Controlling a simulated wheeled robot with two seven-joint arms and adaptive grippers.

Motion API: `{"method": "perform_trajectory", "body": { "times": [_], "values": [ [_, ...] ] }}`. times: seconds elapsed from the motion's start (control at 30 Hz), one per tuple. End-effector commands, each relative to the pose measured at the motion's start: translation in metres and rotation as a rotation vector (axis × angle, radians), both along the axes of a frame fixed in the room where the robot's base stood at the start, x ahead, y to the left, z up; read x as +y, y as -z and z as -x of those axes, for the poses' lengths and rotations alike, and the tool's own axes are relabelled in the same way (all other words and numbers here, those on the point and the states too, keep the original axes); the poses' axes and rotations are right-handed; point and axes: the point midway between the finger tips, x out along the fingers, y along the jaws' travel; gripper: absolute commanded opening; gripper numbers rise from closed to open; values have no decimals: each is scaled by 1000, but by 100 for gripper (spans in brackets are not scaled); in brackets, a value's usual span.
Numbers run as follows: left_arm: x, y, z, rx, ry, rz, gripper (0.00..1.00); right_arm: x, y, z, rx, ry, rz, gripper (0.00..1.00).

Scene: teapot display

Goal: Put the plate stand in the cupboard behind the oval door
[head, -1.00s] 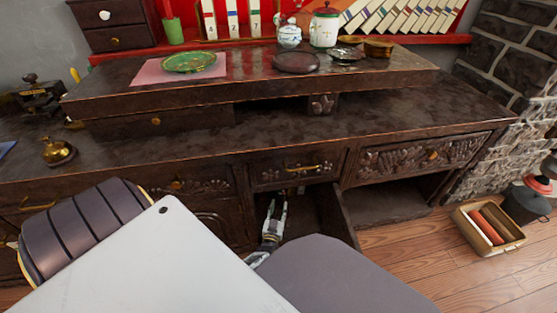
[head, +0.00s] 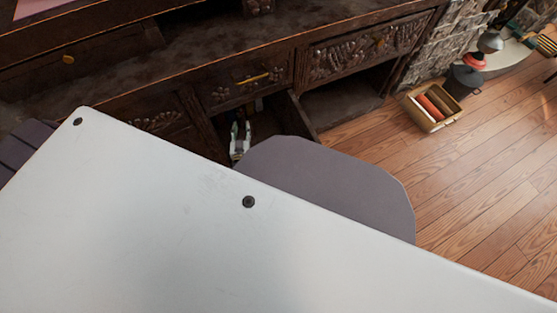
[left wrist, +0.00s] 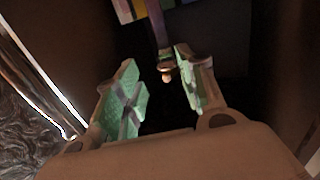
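The cupboard (head: 263,108) in the dark wooden sideboard is open, below a drawer with a brass handle. Its door (head: 299,119) stands swung out on the right; its front face is turned away, so I cannot see an oval. My left gripper (head: 240,135) is at this opening. In the left wrist view my left gripper (left wrist: 158,62) has its green-padded fingers apart. A thin brown post with a rounded end (left wrist: 166,73) shows in the gap, beyond or near the fingertips; it may be the plate stand, but I cannot tell. My right gripper is out of view.
A multicoloured block (left wrist: 128,9) shows at the top of the left wrist view, beside the post. The cupboard interior is dark. Right of the open door is an open recess (head: 345,105). A wooden crate (head: 433,107) with red rolls stands on the floor.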

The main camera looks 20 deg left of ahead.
Motion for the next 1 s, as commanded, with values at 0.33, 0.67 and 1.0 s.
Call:
{"method": "perform_trajectory", "body": {
  "times": [0.33,0.67,1.0],
  "values": [
    [-50,-5,-3,114,193,98,40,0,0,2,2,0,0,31],
    [-118,-17,14,282,402,197,40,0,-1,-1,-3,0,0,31],
    [-187,-41,57,479,584,278,40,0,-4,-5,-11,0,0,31]
  ]
}}
